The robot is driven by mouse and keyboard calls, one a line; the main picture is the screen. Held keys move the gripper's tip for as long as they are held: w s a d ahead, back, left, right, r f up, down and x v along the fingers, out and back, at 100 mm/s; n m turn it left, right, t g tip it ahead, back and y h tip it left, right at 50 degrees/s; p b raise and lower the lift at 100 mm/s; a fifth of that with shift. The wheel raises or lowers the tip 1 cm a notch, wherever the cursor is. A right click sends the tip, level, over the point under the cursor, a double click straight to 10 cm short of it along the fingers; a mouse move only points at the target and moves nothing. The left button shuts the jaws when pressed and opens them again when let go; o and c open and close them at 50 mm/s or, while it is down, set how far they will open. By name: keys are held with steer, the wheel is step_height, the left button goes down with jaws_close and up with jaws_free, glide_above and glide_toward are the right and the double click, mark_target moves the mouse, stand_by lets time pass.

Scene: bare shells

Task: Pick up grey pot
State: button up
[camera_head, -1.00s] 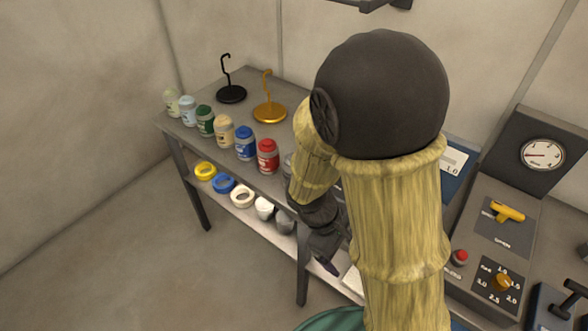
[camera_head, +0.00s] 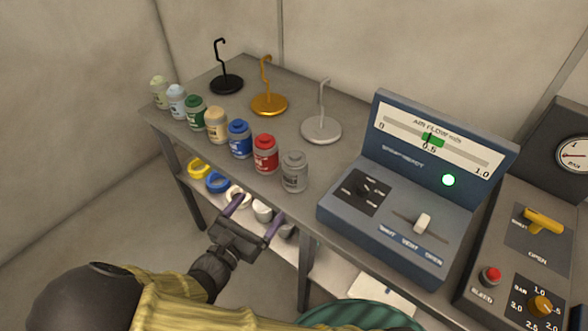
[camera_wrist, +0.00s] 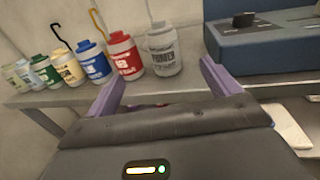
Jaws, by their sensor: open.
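The grey pot (camera_head: 294,172) is a small lidded jar standing upright at the front edge of the upper shelf, at the right end of a row of coloured pots. In the wrist view the grey pot (camera_wrist: 162,52) is straight ahead, beyond the fingers and a little above them in the picture. My gripper (camera_head: 254,214) is open and empty, in front of the bench and to the lower left of the grey pot. In the wrist view my gripper's purple fingers (camera_wrist: 160,80) are spread wide, apart from the pot.
A red pot (camera_head: 265,154) stands close left of the grey pot, then several more pots. A blue air-flow console (camera_head: 400,215) is to the right. A grey hook stand (camera_head: 321,130) is behind. Rings and cups lie on the lower shelf (camera_head: 328,262).

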mark_target(288, 172)
steer(key=shift+w, duration=0.1)
steer(key=shift+d, duration=0.15)
steer(key=p+x, duration=0.1)
steer(key=x, duration=1.1)
steer(key=shift+p+x, duration=0.65)
steer(key=shift+x, duration=1.95)
steer(key=shift+f, duration=0.15)
steer(key=c, duration=1.3)
